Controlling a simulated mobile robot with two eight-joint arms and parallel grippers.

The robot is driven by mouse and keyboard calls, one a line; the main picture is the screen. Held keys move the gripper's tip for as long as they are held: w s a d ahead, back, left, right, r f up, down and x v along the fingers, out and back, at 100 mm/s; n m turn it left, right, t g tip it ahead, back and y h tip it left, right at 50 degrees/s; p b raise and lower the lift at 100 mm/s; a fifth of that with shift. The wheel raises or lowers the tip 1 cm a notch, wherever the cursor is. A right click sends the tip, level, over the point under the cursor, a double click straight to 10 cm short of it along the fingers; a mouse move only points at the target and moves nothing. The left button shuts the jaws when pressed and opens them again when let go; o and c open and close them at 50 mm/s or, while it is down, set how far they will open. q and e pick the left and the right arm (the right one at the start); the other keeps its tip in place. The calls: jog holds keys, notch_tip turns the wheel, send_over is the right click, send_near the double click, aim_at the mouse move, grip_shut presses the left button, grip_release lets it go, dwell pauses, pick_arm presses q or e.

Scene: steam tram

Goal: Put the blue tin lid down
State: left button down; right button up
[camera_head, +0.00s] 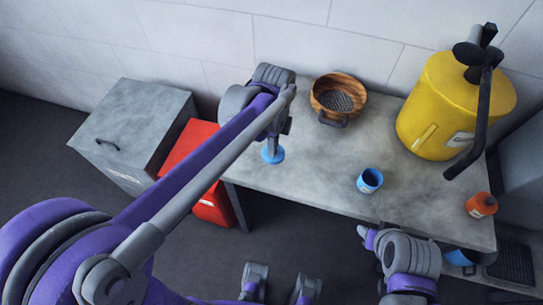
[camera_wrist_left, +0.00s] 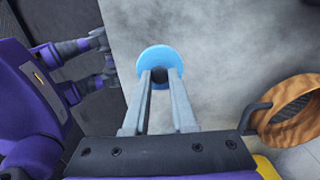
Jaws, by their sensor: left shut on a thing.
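The blue tin lid (camera_head: 273,157) is a flat round disc at the left end of the grey table (camera_head: 315,165). My left gripper (camera_head: 272,145) comes down from above and is shut on it. In the left wrist view the lid (camera_wrist_left: 164,54) lies past the fingertips, with a dark knob between them. The lid is over the tabletop, close to its left edge. I cannot tell whether it touches the table. Part of my right arm (camera_head: 405,255) shows at the table's front edge; its jaws cannot be made out.
A blue tin (camera_head: 370,181) stands open mid-table. A wooden colander-like bowl (camera_head: 340,92) sits at the back, a yellow can (camera_head: 452,105) and an orange jar (camera_head: 481,205) at right. A red box (camera_head: 205,160) and grey chest (camera_head: 135,130) stand left. Clear tabletop lies between lid and tin.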

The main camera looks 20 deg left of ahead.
pick_arm(q)
jog(key=shift+f, duration=2.7)
jog(key=shift+b, duration=0.3)
jog(key=shift+f, duration=0.2)
jog(key=c, duration=0.7)
grip_release()
jog(key=shift+c, duration=0.2)
jog(key=shift+r, duration=0.15)
